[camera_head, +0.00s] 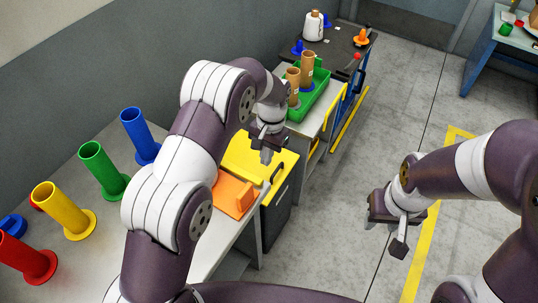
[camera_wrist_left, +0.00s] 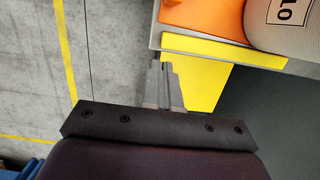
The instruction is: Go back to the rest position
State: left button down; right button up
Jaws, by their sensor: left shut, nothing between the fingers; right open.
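My left gripper (camera_head: 267,150) hangs over the yellow-topped unit (camera_head: 240,158) beside the grey table. It is shut and empty. In the left wrist view its closed fingers (camera_wrist_left: 161,85) show in front of the yellow surface (camera_wrist_left: 195,80) and the floor. My right gripper (camera_head: 396,230) is over the open floor at the right, clear of any furniture. It is open and empty, and its fingers are small in the head view.
Blue (camera_head: 140,138), green (camera_head: 104,170), yellow (camera_head: 65,212) and red (camera_head: 28,258) bobbins stand on the grey table. An orange piece (camera_head: 233,196) is near its edge. A green crate (camera_head: 310,100) holds brown tubes.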

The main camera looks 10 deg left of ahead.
pick_arm(q)
jog(key=s+a+r+n+t, duration=0.1)
jog(key=s+a+r, duration=0.2)
jog(key=s, duration=0.4)
jog(key=s+a+r+n+t+p, duration=0.1)
jog(key=s+a+r+n, duration=0.1)
jog(key=s+r, duration=0.3)
jog(key=s+a+r+n+t+p, duration=0.1)
jog(key=s+a+r, duration=0.3)
jog(key=s, duration=0.4)
jog(key=shift+s+a+r+n+h, duration=0.3)
jog(key=shift+r+h, duration=0.1)
jog(key=shift+r, duration=0.05)
pick_arm(e)
notch_tip(320, 180, up, 4)
jog(key=shift+s+f, duration=0.1)
jog(key=shift+f, duration=0.15)
pick_arm(q)
jog(key=shift+s, duration=0.1)
pick_arm(e)
jog(key=shift+s, duration=0.15)
